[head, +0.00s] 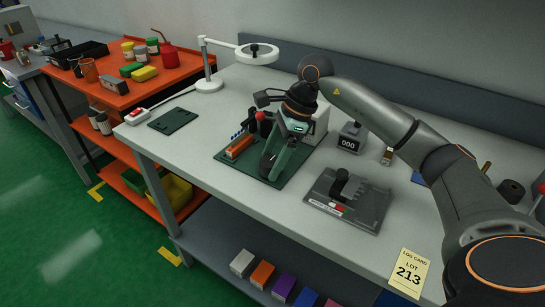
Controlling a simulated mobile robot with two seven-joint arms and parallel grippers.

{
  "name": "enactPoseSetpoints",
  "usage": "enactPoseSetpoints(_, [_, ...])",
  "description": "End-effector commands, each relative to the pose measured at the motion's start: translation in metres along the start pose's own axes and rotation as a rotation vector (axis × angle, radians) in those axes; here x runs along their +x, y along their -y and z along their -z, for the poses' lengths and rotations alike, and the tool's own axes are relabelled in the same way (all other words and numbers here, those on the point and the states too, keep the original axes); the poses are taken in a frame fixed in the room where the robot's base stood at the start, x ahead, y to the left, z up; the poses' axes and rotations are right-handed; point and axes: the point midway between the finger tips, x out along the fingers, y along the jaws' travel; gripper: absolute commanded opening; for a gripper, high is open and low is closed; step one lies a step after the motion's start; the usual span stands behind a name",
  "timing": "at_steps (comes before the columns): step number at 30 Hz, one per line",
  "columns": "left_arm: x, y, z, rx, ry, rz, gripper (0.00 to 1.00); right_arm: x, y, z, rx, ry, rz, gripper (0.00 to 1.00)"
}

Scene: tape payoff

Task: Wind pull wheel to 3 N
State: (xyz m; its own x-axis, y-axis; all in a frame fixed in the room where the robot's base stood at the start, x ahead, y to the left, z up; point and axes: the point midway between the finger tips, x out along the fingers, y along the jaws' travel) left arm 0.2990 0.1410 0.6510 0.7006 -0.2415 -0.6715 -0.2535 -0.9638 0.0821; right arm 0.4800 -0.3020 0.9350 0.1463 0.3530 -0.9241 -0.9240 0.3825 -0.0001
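The tape payoff fixture stands on a dark green base plate (293,170) in the middle of the grey bench. It has an orange block (238,148), a red knob (261,116) and a dark wheel-like part (267,165) at its front. I cannot tell for sure whether this part is the pull wheel. My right gripper (276,160) points down over the fixture and hides part of it. Its fingertips are too small and overlapped to show whether they are open or what they touch. My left gripper is not in view. A small display box (349,138) behind reads 000.
A grey plate with a black post (342,180) lies right of the fixture. A lamp (208,84) stands behind. An orange cart (90,85) with cans and sponges is at left.

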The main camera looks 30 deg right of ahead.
Motion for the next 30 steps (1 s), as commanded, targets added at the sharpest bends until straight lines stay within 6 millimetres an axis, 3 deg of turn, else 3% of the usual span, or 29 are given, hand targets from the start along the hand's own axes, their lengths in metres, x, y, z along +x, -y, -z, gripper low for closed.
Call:
enactPoseSetpoints(2, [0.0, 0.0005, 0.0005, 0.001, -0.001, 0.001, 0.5, -0.0003, 0.0, -0.0002, 0.0, 0.0, 0.0, 0.72])
enactPoseSetpoints(19, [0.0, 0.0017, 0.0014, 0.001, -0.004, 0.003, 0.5, -0.0006, 0.0, -0.0002, 0.0, 0.001, 0.0, 0.08])
enactPoseSetpoints(30, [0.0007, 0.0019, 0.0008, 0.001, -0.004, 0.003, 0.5, -0.0003, -0.0007, -0.0001, 0.058, 0.0, 0.024, 0.07])
